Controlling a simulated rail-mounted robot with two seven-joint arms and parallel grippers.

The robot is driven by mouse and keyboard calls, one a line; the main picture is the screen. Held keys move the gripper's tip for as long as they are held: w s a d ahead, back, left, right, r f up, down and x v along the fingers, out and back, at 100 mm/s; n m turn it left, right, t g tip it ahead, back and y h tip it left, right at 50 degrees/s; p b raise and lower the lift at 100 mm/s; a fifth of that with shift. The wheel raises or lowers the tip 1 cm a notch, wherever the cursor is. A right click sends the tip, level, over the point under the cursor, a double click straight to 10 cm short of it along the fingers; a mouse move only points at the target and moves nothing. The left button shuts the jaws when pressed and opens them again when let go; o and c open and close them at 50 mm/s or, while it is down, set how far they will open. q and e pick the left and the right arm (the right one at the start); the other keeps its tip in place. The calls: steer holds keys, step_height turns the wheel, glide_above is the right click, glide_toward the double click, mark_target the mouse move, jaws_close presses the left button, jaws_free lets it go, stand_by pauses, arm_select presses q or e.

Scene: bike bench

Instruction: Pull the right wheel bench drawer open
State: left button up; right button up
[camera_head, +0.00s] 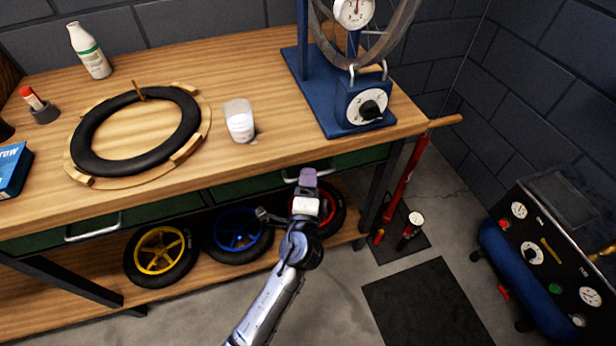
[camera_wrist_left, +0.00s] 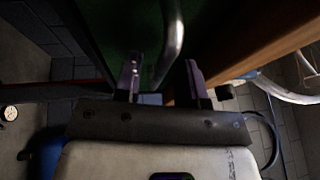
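The right bench drawer (camera_head: 352,158) has a green front under the wooden top and looks shut. Its pale metal handle (camera_head: 290,180) is partly hidden by my left gripper (camera_head: 307,181). In the left wrist view, the handle (camera_wrist_left: 173,38) runs along the green drawer front (camera_wrist_left: 112,28) and reaches in between the two dark fingers of the gripper (camera_wrist_left: 164,80). The fingers are apart, with a gap visible on either side of the bar. I cannot tell whether the handle touches a finger. My right gripper is not in view.
The left drawer has its own handle (camera_head: 93,228). Wheels with yellow (camera_head: 160,250), blue (camera_head: 238,229) and red (camera_head: 328,212) hubs lie on the lower shelf. A red pump (camera_head: 406,180) stands right of the bench. The floor before the bench has a black mat (camera_head: 427,305).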

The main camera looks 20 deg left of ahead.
arm_select(q)
steer(key=shift+w+a+r, duration=0.1)
steer(key=shift+w+a, duration=0.1)
steer(key=shift+w, duration=0.35)
jaws_close()
